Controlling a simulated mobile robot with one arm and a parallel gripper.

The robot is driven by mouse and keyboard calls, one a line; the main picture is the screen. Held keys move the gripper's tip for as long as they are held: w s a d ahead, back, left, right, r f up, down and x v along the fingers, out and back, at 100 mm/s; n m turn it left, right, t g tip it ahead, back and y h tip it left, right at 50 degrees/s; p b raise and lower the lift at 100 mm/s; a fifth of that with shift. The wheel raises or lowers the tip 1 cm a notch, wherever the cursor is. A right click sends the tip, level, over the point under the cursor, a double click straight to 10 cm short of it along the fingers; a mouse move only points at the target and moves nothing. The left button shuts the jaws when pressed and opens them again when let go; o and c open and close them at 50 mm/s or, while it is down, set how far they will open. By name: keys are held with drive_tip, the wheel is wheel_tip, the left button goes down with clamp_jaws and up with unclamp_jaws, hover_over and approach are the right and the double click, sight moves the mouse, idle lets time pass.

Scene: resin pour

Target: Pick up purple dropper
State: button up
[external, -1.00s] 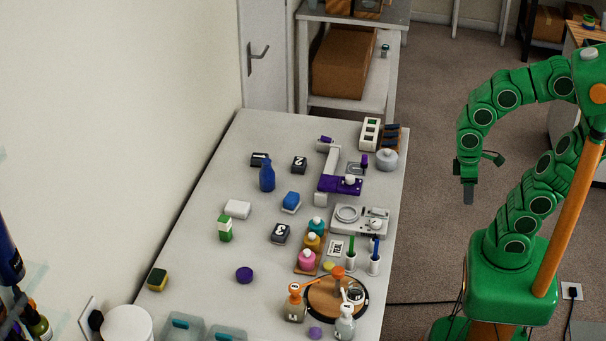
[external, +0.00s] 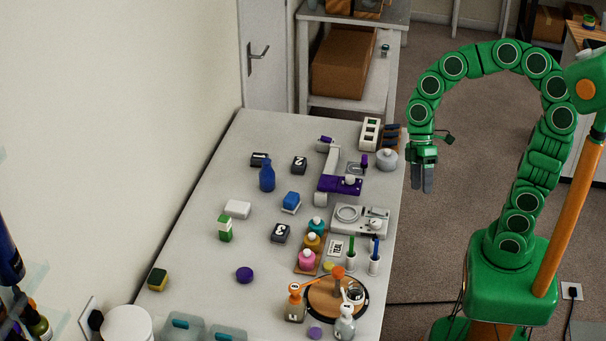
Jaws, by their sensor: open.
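A small purple upright piece (external: 364,160), which may be the purple dropper, stands near the right edge of the table beside a grey round jar (external: 387,160). It is too small to tell for certain. Another purple piece (external: 326,140) tops the white and purple apparatus (external: 340,184). My gripper (external: 422,188) hangs pointing down just off the table's right edge, to the right of these things. Its jaws are open and empty, and it touches nothing.
Green and blue sticks stand in white holders (external: 375,266) at the right edge. Coloured bottles (external: 307,260), a scale (external: 360,219) and pump bottles (external: 295,305) crowd the right side. The table's left middle (external: 190,255) is freer.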

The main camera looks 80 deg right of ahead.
drive_tip(key=w+d+n+t+y, duration=0.25)
drive_tip(key=w+d, duration=0.35)
drive_tip(key=w, duration=0.3)
drive_tip(key=n+t+y, duration=0.1)
drive_tip(key=t+y, duration=0.3)
hover_over(364, 165)
drive_tip(key=s+a, duration=0.4)
wheel_tip(364, 165, down, 6)
drive_tip(key=d+f+t, duration=0.1)
drive_tip(key=d+f, duration=0.1)
drive_tip(key=d, duration=0.1)
drive_tip(key=s+d+f+t, duration=0.1)
drive_tip(key=d+f, duration=0.1)
drive_tip(key=d, duration=0.2)
drive_tip(key=d+f+t+h, duration=0.1)
drive_tip(key=d+f, duration=0.1)
drive_tip(key=d, duration=0.2)
drive_tip(key=shift+s+d+f, duration=0.15)
drive_tip(key=shift+f, duration=0.1)
drive_tip(key=shift+w+d+x, duration=0.1)
drive_tip(key=shift+x, duration=1.8)
drive_tip(key=shift+w+d+x, duration=0.1)
drive_tip(key=shift+d+x, duration=0.05)
drive_tip(key=shift+x, duration=1.8)
drive_tip(key=shift+f+t, duration=0.15)
drive_tip(key=shift+t, duration=0.1)
clamp_jaws()
